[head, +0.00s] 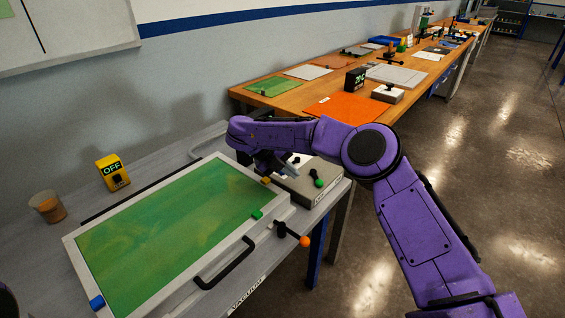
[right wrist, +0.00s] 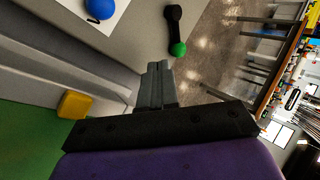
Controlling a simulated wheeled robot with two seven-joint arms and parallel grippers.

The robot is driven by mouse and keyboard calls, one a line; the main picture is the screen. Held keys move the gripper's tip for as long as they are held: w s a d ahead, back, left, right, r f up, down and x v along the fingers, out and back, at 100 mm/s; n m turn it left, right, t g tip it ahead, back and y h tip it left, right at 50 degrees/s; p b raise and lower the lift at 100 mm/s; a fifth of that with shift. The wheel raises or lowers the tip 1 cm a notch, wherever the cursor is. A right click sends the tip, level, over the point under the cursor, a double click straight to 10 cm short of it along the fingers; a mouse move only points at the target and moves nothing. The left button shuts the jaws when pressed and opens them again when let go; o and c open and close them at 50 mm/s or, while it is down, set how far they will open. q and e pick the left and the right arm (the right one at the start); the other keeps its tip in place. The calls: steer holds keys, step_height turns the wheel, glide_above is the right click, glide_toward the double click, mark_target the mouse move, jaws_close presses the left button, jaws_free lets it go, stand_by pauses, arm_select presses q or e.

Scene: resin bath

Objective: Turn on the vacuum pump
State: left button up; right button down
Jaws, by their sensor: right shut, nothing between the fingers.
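A yellow box (head: 112,173) with an OFF display and a dark switch stands behind the green-topped bath (head: 63,243) in the head view. A grey box (head: 325,173) at the bath's right end carries a black lever with a green knob (head: 319,183); the knob also shows in the right wrist view (right wrist: 178,49). I cannot tell which box belongs to the pump. My right gripper (head: 292,160) is over the grey box; in the wrist view its fingers (right wrist: 158,68) are shut and empty, apart from the green knob. My left gripper is out of view.
An orange-tipped lever (head: 304,241) and a black handle (head: 226,265) are at the bath's front. A VACUUM label (head: 247,293) is on the bench edge. A cup (head: 47,207) stands at left. A wooden bench (head: 313,90) with several items is behind; floor at right is clear.

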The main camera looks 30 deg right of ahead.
mark_target(307, 184)
steer(key=d+f, duration=0.1)
steer(key=d, duration=0.2)
steer(key=s+d+f+p, duration=0.1)
steer(key=shift+d+f, duration=0.3)
steer(key=shift+d, duration=0.35)
steer(key=shift+f, duration=0.1)
